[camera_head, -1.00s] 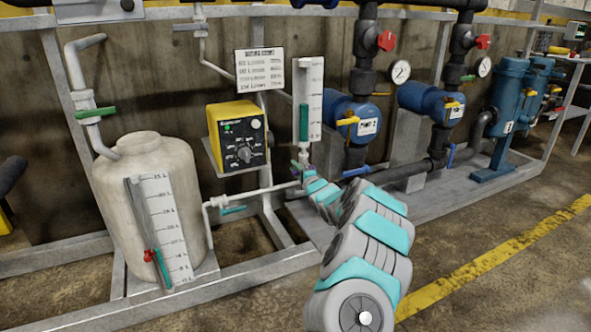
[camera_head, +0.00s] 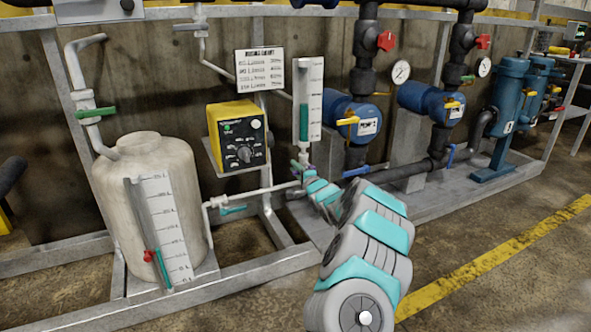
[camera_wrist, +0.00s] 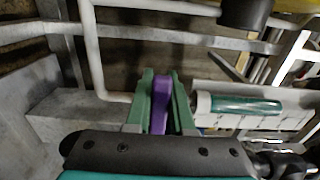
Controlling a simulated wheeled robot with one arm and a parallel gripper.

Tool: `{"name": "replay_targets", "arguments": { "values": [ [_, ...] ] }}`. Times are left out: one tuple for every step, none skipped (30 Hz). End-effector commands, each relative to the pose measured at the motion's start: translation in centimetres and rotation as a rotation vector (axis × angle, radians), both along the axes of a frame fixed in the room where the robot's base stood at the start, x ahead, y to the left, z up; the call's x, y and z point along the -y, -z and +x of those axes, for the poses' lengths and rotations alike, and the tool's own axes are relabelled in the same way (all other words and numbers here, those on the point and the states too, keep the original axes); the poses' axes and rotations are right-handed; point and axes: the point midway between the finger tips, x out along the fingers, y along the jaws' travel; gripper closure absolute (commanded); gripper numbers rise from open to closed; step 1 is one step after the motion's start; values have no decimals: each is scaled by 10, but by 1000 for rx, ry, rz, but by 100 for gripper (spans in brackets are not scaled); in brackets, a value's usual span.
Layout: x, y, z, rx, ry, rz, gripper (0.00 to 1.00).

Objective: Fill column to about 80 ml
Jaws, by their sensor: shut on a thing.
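The measuring column (camera_head: 315,95) is an upright tube on a white scale board in the middle of the head view. Teal liquid (camera_head: 304,122) shows in part of it; the scale marks are too small to read. The column also shows at the right of the wrist view (camera_wrist: 245,103), lying sideways with its teal part visible. My gripper (camera_wrist: 160,85) has its green fingers shut on a purple valve handle (camera_wrist: 161,103). In the head view my gripper (camera_head: 306,174) is at the pipework just below the column, and the handle is mostly hidden by it.
A cream tank (camera_head: 140,200) with its own scale stands left. A yellow control box (camera_head: 238,137) and a printed sign (camera_head: 260,68) hang left of the column. Blue pumps (camera_head: 350,121) stand right. Pipes run close around my gripper. The floor in front is clear.

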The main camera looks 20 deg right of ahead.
Motion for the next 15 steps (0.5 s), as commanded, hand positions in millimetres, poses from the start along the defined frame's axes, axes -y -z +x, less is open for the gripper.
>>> {"name": "replay_targets", "arguments": {
  "values": [
    [0,1,0,-1,1,1,100],
    [0,1,0,-1,1,1,100],
    [0,1,0,-1,1,1,100],
    [0,1,0,-1,1,1,100],
    [0,1,0,-1,1,1,100],
    [0,1,0,-1,1,1,100],
    [0,1,0,-1,1,0,100],
    [0,1,0,-1,1,-1,100],
    [0,1,0,-2,1,-4,100],
    [0,1,0,-2,1,-7,100],
    [0,1,0,-2,1,-11,100],
    [1,2,0,-2,1,-19,100],
    [1,2,0,-2,2,-27,100],
    [1,3,-1,-3,2,-36,100],
    [2,4,-1,-3,3,-52,100]
  ]
}}
